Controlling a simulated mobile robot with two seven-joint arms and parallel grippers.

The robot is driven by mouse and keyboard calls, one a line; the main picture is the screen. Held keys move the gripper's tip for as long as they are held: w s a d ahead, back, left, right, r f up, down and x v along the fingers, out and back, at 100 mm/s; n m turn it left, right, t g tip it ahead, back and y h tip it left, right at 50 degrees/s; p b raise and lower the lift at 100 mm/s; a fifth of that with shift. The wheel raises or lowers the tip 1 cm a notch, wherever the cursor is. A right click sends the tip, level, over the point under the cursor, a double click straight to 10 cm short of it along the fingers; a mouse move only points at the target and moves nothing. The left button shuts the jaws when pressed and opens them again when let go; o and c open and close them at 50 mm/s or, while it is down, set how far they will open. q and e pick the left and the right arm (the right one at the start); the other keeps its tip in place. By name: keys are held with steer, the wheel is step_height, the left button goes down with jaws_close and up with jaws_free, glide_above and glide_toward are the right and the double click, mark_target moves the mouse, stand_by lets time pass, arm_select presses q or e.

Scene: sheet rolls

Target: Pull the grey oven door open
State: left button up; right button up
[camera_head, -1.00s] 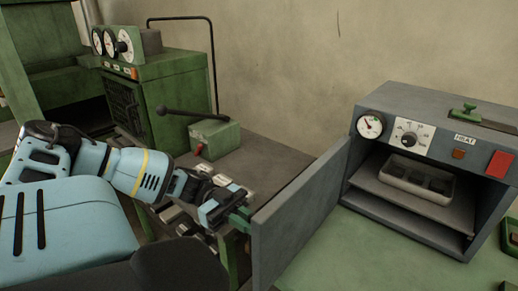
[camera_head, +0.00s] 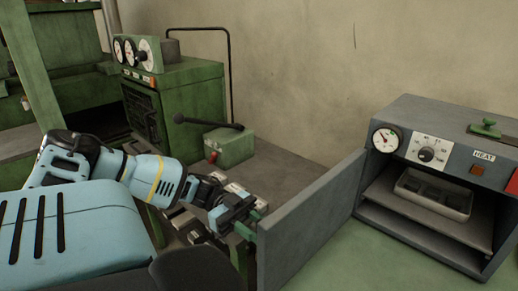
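The grey oven (camera_head: 440,225) stands at the right with its front open. A green handle (camera_head: 245,231) sits at the door's free end, on the outer side. My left gripper (camera_head: 248,216) is at this handle, with green parts showing on both sides of it. Its fingertips are small and partly hidden, so I cannot tell whether they are closed on the handle. My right gripper is not in view.
A tray (camera_head: 434,193) with dark pieces sits on the oven's shelf. To the left stand a green machine with dials (camera_head: 170,100) and a green lever box (camera_head: 230,146) on the grey bench. The green top (camera_head: 365,262) before the oven is clear.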

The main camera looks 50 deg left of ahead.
arm_select(q)
steer(key=v, duration=0.7)
steer(key=shift+a, duration=0.4)
stand_by(0.3)
